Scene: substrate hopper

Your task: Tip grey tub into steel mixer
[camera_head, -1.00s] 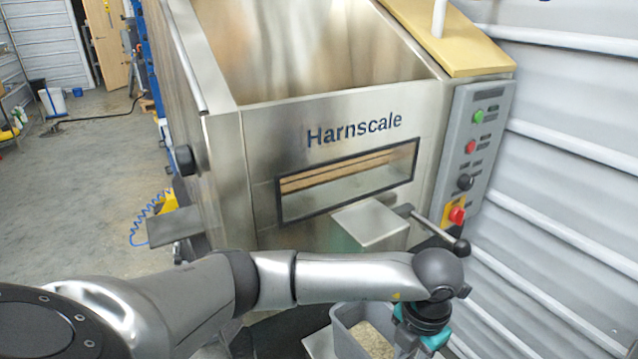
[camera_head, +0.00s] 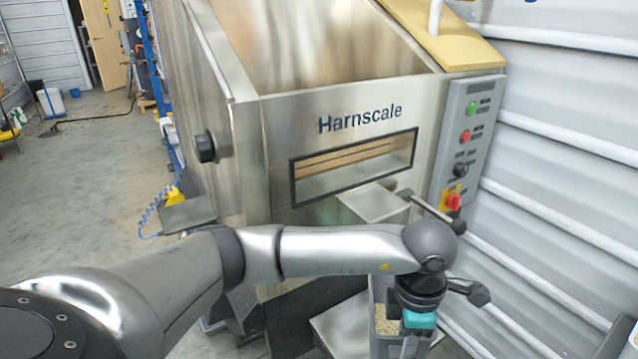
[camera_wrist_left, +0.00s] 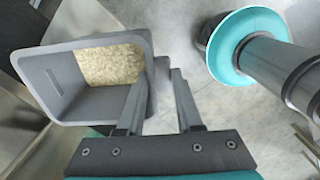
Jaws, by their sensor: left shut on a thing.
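The steel mixer (camera_head: 275,125), marked Harnscale, fills the middle of the head view, with its wide top open. My left arm reaches across in front of it. My left gripper (camera_wrist_left: 158,80) is shut on the wall of the grey tub (camera_wrist_left: 50,85), one finger inside the rim and one outside. Pale granular material (camera_wrist_left: 110,64) lies in the tub. In the head view the tub (camera_head: 386,348) is low at the right, in front of the mixer, partly hidden by my wrist and gripper. My right gripper is not in view.
A control panel (camera_head: 468,145) and a yellow lid (camera_head: 440,35) are on the mixer's right side. A small steel shelf (camera_head: 373,203) and a black-knobbed lever (camera_head: 432,213) stick out above my wrist. A ribbed wall (camera_head: 570,150) closes the right; open floor (camera_head: 90,180) lies left.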

